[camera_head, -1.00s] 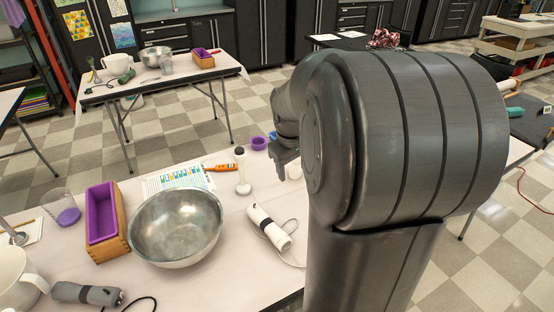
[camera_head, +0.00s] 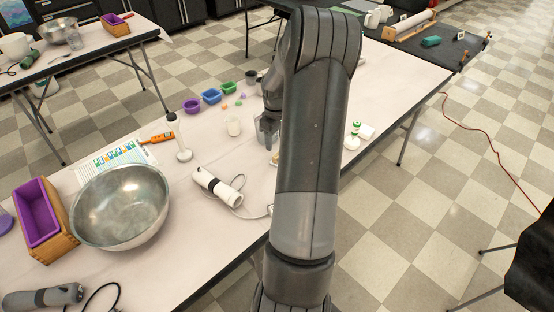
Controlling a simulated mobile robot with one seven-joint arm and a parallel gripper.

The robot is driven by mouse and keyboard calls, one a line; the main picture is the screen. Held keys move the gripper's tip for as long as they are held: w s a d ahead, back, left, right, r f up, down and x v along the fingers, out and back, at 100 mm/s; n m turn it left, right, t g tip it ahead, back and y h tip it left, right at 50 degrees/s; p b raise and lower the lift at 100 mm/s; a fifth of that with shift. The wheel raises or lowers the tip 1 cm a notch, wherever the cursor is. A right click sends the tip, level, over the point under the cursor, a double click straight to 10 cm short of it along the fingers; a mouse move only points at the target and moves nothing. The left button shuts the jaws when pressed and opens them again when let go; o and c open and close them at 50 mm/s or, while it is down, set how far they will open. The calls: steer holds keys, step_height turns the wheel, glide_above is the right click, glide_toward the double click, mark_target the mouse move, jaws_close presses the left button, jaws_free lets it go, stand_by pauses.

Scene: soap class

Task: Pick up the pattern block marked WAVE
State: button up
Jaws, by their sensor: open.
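My gripper (camera_head: 268,138) is above the near white table, partly behind my own arm. It points down with open jaws, and I see nothing held between them. No block with a readable WAVE mark shows. On the dark table at the upper right, a teal block (camera_head: 431,41) lies near small white cards (camera_head: 461,36), whose text is too small to read. The gripper is well to the left of that block and nearer to me. My arm hides part of the table.
The near table (camera_head: 215,230) holds a metal bowl (camera_head: 120,205), a purple mold in a wooden box (camera_head: 40,215), a white hand blender (camera_head: 218,187), small colored cups (camera_head: 210,96) and a white-green bottle (camera_head: 354,135). A red cord (camera_head: 487,140) lies on the floor at the right.

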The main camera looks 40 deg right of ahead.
step_height(320, 180, down, 7)
steer(key=shift+s+d+f, duration=0.1)
steer(key=shift+s+d, duration=0.05)
stand_by(0.4)
steer(key=shift+c, duration=0.4)
steer(key=c, duration=1)
